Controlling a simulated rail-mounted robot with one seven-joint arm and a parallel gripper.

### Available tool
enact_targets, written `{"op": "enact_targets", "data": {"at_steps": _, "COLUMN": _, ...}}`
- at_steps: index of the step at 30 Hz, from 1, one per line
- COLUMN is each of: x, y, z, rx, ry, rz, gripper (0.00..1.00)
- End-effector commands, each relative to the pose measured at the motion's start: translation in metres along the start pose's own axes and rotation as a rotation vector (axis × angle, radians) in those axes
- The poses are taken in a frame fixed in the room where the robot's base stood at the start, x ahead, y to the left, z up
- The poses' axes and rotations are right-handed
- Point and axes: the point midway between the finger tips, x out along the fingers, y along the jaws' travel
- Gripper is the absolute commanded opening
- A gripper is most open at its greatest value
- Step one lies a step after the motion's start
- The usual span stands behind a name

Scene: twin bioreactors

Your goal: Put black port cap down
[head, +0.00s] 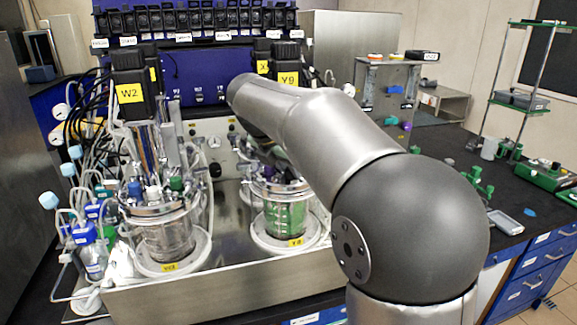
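My arm reaches from the lower right up toward the twin bioreactors, and its far end hides what lies behind it. My gripper is not visible, so I cannot see whether it holds anything. I cannot make out the black port cap. The left bioreactor vessel (166,238) has a metal lid with several coloured fittings, under a black motor labelled W2 (136,92). The right bioreactor vessel (283,215) holds something green, and my arm partly covers its lid. A motor labelled Y9 (287,78) shows above my arm.
Tubing and blue-capped bottles (92,250) crowd the left side. A steel tray (235,284) runs under both vessels. Some bench surface there is bare.

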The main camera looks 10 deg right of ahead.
Motion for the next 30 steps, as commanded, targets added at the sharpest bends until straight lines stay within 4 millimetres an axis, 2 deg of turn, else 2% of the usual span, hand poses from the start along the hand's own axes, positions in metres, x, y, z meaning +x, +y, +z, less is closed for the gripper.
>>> {"op": "enact_targets", "data": {"at_steps": 1, "x": 0.011, "y": -0.002, "z": -0.009, "rx": -0.006, "ry": 0.024, "rz": -0.027, "gripper": 0.32}}
{"op": "enact_targets", "data": {"at_steps": 5, "x": -0.001, "y": -0.002, "z": -0.003, "rx": -0.005, "ry": 0.024, "rz": -0.025, "gripper": 0.32}}
{"op": "enact_targets", "data": {"at_steps": 15, "x": -0.08, "y": 0.001, "z": 0.001, "rx": -0.005, "ry": 0.014, "rz": -0.014, "gripper": 0.32}}
{"op": "enact_targets", "data": {"at_steps": 21, "x": -0.112, "y": 0.001, "z": 0.002, "rx": -0.005, "ry": 0.012, "rz": -0.014, "gripper": 0.32}}
{"op": "enact_targets", "data": {"at_steps": 26, "x": -0.122, "y": 0.001, "z": 0.002, "rx": -0.005, "ry": 0.012, "rz": -0.015, "gripper": 0.32}}
{"op": "enact_targets", "data": {"at_steps": 30, "x": -0.122, "y": -0.002, "z": 0.001, "rx": 0.013, "ry": 0.016, "rz": -0.016, "gripper": 0.32}}
